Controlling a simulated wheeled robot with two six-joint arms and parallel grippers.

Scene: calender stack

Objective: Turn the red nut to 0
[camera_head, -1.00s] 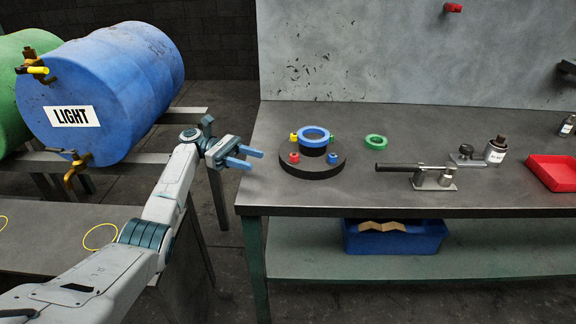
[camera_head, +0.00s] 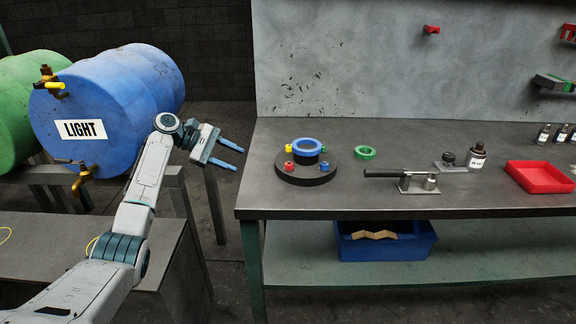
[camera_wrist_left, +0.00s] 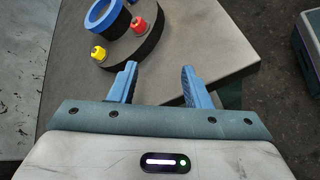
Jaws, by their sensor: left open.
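The red nut (camera_head: 289,167) sits on the front left of a round black base (camera_head: 306,180) on the workbench. In the left wrist view the red nut (camera_wrist_left: 139,25) shows at the top, beyond the fingers. Around the base also sit a yellow nut (camera_head: 289,150), a blue nut (camera_head: 325,166) and a green nut (camera_head: 322,149). A blue ring (camera_head: 307,146) stands raised at the centre. My left gripper (camera_head: 233,157) is open and empty, left of the base and apart from it. No number marking is readable. My right gripper is not in view.
A green ring (camera_head: 364,153) lies right of the base. A black-handled clamp tool (camera_head: 402,178), a brown bottle (camera_head: 477,156) and a red tray (camera_head: 540,176) are further right. The bench's front left corner is clear.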

